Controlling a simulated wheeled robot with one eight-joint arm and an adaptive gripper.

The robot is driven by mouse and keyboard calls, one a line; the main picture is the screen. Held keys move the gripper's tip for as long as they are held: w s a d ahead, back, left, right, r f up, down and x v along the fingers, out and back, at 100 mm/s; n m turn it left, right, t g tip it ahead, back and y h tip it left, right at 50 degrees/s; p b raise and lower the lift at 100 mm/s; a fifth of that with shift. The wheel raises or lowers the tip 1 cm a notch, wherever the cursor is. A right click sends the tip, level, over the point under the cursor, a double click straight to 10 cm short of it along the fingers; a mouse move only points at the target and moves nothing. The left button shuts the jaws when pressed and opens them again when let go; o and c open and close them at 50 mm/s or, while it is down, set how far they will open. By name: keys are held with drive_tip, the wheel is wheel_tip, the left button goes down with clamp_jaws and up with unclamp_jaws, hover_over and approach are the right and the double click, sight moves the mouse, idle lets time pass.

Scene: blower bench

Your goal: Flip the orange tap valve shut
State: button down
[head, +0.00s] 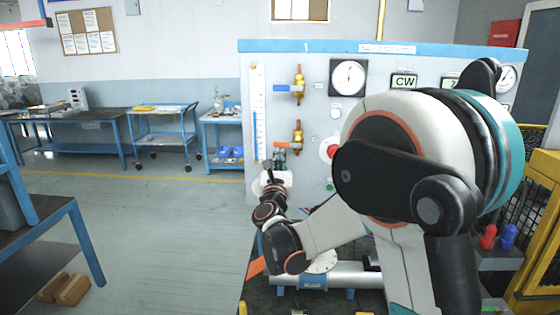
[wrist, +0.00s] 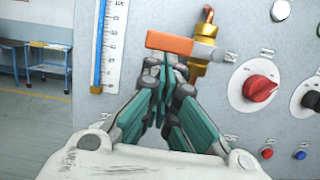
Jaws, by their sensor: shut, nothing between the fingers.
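The orange tap valve has a brass body (head: 297,132) on the panel, and its orange lever (head: 281,144) points left, about level. In the wrist view the orange lever (wrist: 169,43) shows at the top centre, joined by a grey stem to the brass body (wrist: 203,68). My gripper (head: 279,156) is just below the lever in the head view. In the wrist view its fingertips (wrist: 166,62) are shut together with nothing between them, right under the lever. I cannot tell whether they touch it.
A brass valve with a blue lever (head: 289,88) is above. A ruler-like scale (wrist: 110,45) stands left of the lever, and a red knob (wrist: 259,88) is to its right. A gauge (head: 348,77) is higher on the panel (head: 315,100). My arm hides much of the panel's right side.

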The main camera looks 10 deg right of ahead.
drive_tip(key=s+a+f+b, duration=0.25)
drive_tip(key=s+f, duration=0.35)
drive_tip(key=s, duration=0.3)
drive_tip(key=s+a+r+n+g+y, duration=0.2)
drive_tip(key=s+n+y, duration=0.25)
drive_tip(key=n, duration=0.65)
drive_tip(key=s+a+r+n+g+y, duration=0.1)
drive_tip(key=s+r+n+g+y, duration=0.25)
drive_tip(key=n, duration=0.85)
drive_tip(key=s+d+f+n+g+h, duration=0.1)
drive_tip(key=s+d+f+n+g, duration=0.1)
drive_tip(key=s+f+n, duration=0.3)
drive_tip(key=s+d+f+n+g, duration=0.3)
drive_tip(key=s+d+f+n, duration=0.1)
drive_tip(key=s, duration=0.9)
drive_tip(key=s+d+f+n+g+h+b, duration=0.1)
drive_tip(key=s+d+f+n, duration=0.3)
drive_tip(key=s, duration=0.5)
wheel_tip(320, 180, down, 2)
drive_tip(key=n+g, duration=0.1)
drive_tip(key=n, duration=0.2)
drive_tip(key=shift+s+h, duration=0.25)
drive_tip(key=shift+h, duration=0.05)
